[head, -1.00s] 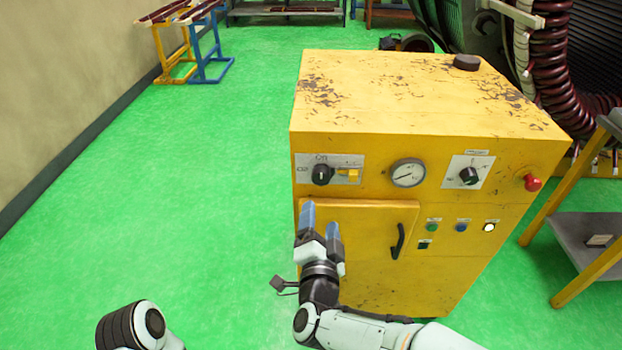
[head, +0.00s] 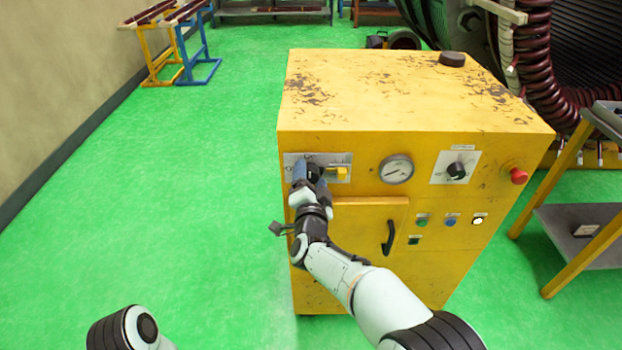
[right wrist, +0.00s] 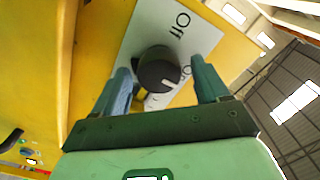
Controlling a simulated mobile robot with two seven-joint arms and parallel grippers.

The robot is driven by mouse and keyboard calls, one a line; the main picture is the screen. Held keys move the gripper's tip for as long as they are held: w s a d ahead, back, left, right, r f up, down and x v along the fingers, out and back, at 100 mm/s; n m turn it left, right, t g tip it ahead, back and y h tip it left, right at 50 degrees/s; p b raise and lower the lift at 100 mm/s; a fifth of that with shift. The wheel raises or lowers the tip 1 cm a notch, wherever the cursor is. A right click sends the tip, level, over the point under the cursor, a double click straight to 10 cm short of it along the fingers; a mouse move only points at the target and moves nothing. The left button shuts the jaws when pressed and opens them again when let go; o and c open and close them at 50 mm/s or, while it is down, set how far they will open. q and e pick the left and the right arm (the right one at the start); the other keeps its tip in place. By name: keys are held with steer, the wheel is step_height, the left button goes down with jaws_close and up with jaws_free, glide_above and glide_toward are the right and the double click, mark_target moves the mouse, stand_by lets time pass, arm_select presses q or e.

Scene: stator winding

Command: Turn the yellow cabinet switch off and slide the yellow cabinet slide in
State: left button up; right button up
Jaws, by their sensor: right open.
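The yellow cabinet (head: 400,110) stands ahead of me. Its black rotary switch (head: 314,173) sits on a grey plate at the upper left of the front, partly hidden by my right gripper. The yellow slide (head: 339,173) is just right of the switch on the same plate. My right gripper (head: 308,176) is open at the switch. In the right wrist view its fingers (right wrist: 163,88) stand on either side of the black knob (right wrist: 159,70), with "Off" lettering above; contact is unclear. The left gripper is out of view; only part of my left arm shows at lower left.
The front also bears a gauge (head: 396,169), a second knob (head: 457,170), a red button (head: 519,176), small buttons and a door handle (head: 389,238). A yellow-framed shelf (head: 570,222) stands close on the right. Green floor (head: 180,190) is clear on the left.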

steer(key=c, duration=1.1)
steer(key=shift+o, duration=0.2)
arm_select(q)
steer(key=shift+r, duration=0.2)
arm_select(e)
steer(key=n+p, duration=0.3)
steer(key=shift+r+n, duration=0.15)
steer(key=shift+n, duration=0.25)
steer(key=n+p, duration=0.3)
steer(key=n, duration=0.2)
steer(key=shift+a+n, duration=0.1)
steer(key=shift+n, duration=0.2)
steer(key=n+p, duration=0.2)
steer(key=n, duration=0.2)
steer(key=shift+a, duration=0.1)
arm_select(q)
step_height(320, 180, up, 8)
steer(key=p, duration=0.1)
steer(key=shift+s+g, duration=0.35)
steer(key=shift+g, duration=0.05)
arm_select(e)
steer(key=shift+n, duration=2.2)
arm_select(q)
steer(key=shift+p, duration=0.3)
